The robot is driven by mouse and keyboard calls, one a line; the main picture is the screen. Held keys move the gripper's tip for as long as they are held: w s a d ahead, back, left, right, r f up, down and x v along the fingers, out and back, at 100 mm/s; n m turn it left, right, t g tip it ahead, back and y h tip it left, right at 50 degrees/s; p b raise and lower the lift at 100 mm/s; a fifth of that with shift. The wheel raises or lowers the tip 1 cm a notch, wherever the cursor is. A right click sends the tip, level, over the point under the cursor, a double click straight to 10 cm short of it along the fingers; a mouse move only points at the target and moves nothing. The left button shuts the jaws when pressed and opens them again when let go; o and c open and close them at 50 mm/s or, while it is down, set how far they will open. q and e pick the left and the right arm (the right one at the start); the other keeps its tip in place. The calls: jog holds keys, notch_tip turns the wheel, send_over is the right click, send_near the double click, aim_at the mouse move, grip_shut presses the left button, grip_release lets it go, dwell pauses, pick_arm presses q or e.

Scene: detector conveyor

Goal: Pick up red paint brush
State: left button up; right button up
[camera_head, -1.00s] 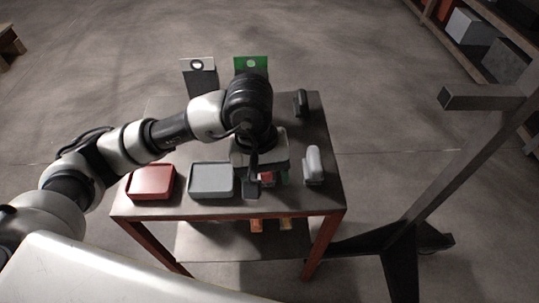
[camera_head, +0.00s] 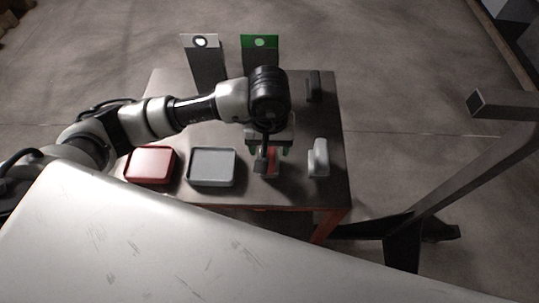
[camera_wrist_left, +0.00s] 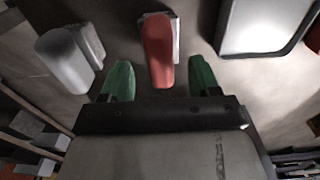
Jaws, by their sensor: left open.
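A red brush (camera_head: 273,160) lies on the table (camera_head: 213,196) to the right of a grey tray, partly hidden by my left gripper (camera_head: 270,150) in the head view. In the left wrist view the red brush (camera_wrist_left: 158,50) has a rounded end and rests by a small pale block. My left gripper (camera_wrist_left: 159,78) is open, with its green fingertips apart on either side of the brush's near end. I cannot tell how high the fingers are above the table. My right gripper is not in view.
The grey tray (camera_head: 212,182) and a red tray (camera_head: 150,180) stand left of the brush. A white rounded object (camera_head: 318,157) on a stand is close on the right. A dark object (camera_head: 314,86) and two upright panels, one white-topped (camera_head: 200,42), one green-topped (camera_head: 260,42), stand behind.

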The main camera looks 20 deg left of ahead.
aim_at(269, 150)
pick_arm(q)
notch_tip(269, 150, down, 4)
jog(key=shift+r, duration=0.25)
jog(key=shift+w, duration=0.1)
jog(key=shift+f+b, duration=0.25)
jog(key=shift+b, duration=0.1)
dwell(0.5)
jog(key=c, duration=1)
